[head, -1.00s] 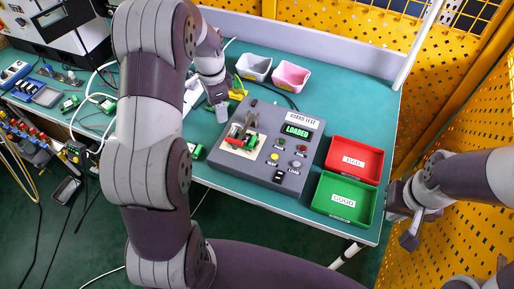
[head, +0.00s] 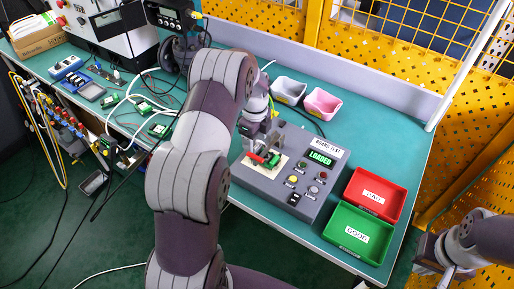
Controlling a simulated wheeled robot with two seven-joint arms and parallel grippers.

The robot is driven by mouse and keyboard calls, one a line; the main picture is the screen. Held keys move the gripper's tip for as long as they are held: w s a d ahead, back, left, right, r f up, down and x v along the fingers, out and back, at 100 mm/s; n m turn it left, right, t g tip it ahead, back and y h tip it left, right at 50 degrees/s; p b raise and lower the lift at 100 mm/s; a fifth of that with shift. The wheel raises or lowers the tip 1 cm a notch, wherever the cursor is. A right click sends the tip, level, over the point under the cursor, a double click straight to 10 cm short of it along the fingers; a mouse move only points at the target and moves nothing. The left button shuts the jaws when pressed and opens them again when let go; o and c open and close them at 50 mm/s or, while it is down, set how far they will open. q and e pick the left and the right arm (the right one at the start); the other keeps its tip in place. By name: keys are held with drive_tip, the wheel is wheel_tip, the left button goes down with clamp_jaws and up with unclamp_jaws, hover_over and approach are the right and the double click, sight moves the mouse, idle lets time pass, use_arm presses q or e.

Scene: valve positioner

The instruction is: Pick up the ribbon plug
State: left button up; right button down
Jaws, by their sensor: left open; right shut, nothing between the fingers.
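The grey tester (head: 300,185), with a green display reading LOADED, stands on the teal bench. Its socket area (head: 262,162) at the left holds a cream plate with red and green parts and a dark lever-like piece. I cannot single out the ribbon plug; it is too small or hidden behind my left arm. My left gripper (head: 250,130) is at the tester's upper left side, by the socket area; its fingertips are small and partly hidden, and no held object shows. My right gripper (head: 425,258) is shut and empty, off the bench to the right of the bins.
A red bin (head: 375,194) and a green bin (head: 358,234) stand right of the tester. A grey tub (head: 289,90) and a pink tub (head: 321,103) stand behind it. Green boards (head: 160,128) and cables lie on the left. A yellow perforated fence closes the right side.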

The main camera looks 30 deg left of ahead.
use_arm(q)
wheel_tip(320, 180, down, 2)
drive_tip(key=shift+w+f, duration=0.1)
drive_tip(key=shift+f, duration=0.1)
drive_tip(key=c, duration=1.1)
drive_tip(key=shift+r, duration=0.1)
drive_tip(key=shift+c, duration=0.2)
